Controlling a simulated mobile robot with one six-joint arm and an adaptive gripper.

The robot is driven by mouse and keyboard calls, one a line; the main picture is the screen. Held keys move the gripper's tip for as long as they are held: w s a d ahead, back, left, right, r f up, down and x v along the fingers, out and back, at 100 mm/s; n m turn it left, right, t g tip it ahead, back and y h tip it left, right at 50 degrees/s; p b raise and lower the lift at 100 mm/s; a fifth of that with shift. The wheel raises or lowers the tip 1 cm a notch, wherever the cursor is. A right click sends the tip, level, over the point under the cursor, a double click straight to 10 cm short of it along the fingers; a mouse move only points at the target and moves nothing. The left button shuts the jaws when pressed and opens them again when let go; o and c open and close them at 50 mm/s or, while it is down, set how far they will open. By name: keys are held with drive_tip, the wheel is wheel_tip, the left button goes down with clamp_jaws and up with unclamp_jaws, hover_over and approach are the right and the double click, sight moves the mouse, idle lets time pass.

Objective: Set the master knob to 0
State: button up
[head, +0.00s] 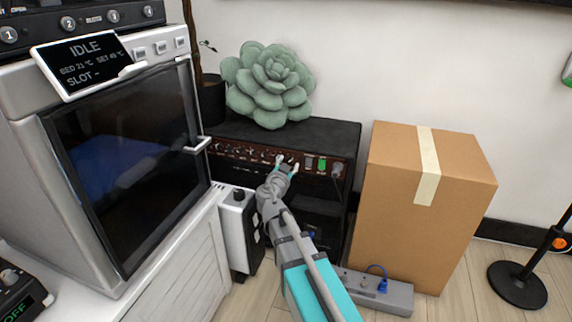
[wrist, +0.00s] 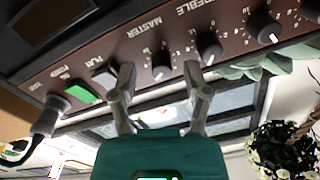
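The black amplifier (head: 330,131) has a brown front panel with a row of knobs. In the wrist view the master knob (wrist: 162,71) is a small dark knob with a light pointer, beside the MASTER label. Its exact setting is too small to read. My gripper (head: 287,164) is at the panel in the head view and hides part of it. In the wrist view my gripper (wrist: 160,76) is open, with one finger on each side of the master knob. I see gaps between the knob and both fingers.
The treble knob (wrist: 210,49) is close beside the right finger. A green lit switch (wrist: 81,94) and a plugged cable (wrist: 47,118) are on the left. A cardboard box (head: 400,210) stands right of the amplifier, a printer (head: 130,160) left. A succulent (head: 267,85) sits on top.

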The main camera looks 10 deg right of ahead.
drive_tip(key=shift+a, duration=0.15)
clamp_jaws()
drive_tip(key=shift+n, duration=0.3)
